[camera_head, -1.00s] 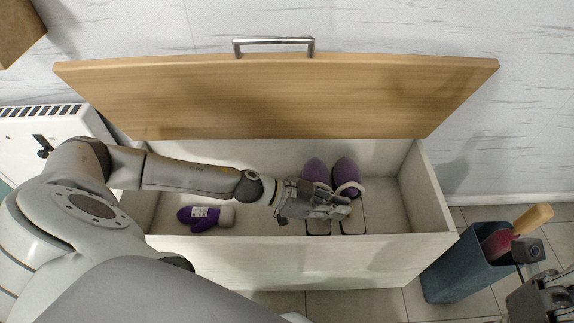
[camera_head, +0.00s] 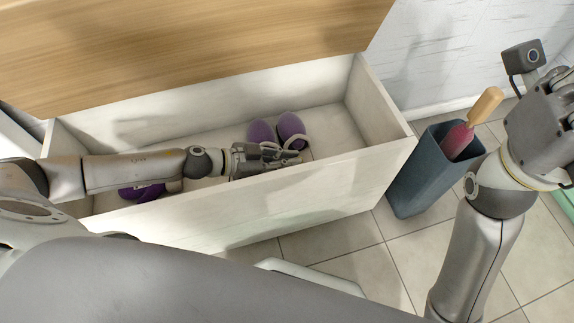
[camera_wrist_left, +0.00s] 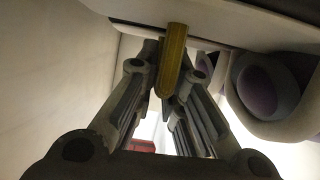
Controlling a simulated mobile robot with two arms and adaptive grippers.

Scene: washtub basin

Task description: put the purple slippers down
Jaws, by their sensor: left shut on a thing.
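The purple slippers (camera_head: 290,126) are side by side inside the white chest (camera_head: 375,165), toes toward its back wall. My left gripper (camera_head: 293,160) is at their near end and shut on them. It hides part of the slippers, and I cannot tell whether they touch the chest floor. In the left wrist view, the left gripper (camera_wrist_left: 172,95) has a narrow yellowish piece between its fingers, and the rounded grey and purple slippers (camera_wrist_left: 262,90) show at the right. My right gripper (camera_head: 562,125) is at the right edge; its fingers are not clear.
A purple mitten (camera_head: 140,192) lies in the chest's left part, partly behind my left arm. The wooden lid (camera_head: 190,45) is raised. A blue-grey bin (camera_head: 425,175) holding a wooden-handled tool (camera_head: 470,125) stands right of the chest. The chest's right part is free.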

